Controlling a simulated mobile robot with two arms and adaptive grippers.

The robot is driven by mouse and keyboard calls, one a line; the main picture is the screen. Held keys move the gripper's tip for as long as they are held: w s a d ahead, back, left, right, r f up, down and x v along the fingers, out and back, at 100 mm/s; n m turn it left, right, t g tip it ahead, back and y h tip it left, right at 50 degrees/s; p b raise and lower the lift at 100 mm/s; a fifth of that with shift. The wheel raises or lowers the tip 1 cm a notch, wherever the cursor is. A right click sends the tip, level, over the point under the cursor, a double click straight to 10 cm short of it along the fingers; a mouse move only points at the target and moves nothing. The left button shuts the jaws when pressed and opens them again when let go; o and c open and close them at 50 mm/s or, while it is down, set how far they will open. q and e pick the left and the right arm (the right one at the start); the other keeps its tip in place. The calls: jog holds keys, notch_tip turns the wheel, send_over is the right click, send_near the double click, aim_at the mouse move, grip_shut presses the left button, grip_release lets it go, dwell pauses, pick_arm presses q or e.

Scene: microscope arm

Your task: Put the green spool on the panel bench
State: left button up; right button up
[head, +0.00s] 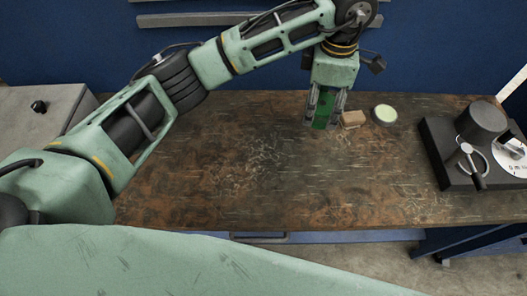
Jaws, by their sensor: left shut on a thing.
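The green spool (323,109) is upright between the fingers of my left gripper (324,112), near the back of the wooden-topped bench (230,170). The gripper points down and is shut on the spool. The fingers hide the spool's sides, and I cannot tell whether its bottom touches the bench top. My right gripper is not in view.
A small tan block (352,119) stands just right of the gripper, close to it. A round pale-green dish (385,114) is further right. A dark instrument with a dial (462,150) stands at the right end. The middle and front of the bench are clear.

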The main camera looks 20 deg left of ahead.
pick_arm(q)
notch_tip(320, 180, down, 6)
jog(key=b, duration=0.6)
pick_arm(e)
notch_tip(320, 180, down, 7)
pick_arm(q)
jog(key=p, duration=0.5)
send_over(270, 159)
notch_tip(270, 159, down, 7)
jog(key=shift+d+f, duration=0.1)
jog(key=shift+f, duration=0.15)
notch_tip(270, 159, down, 3)
jog(key=shift+s+f+p, duration=0.1)
jog(key=shift+f+p, duration=0.05)
jog(key=shift+p, duration=0.4)
jog(key=shift+f, duration=0.4)
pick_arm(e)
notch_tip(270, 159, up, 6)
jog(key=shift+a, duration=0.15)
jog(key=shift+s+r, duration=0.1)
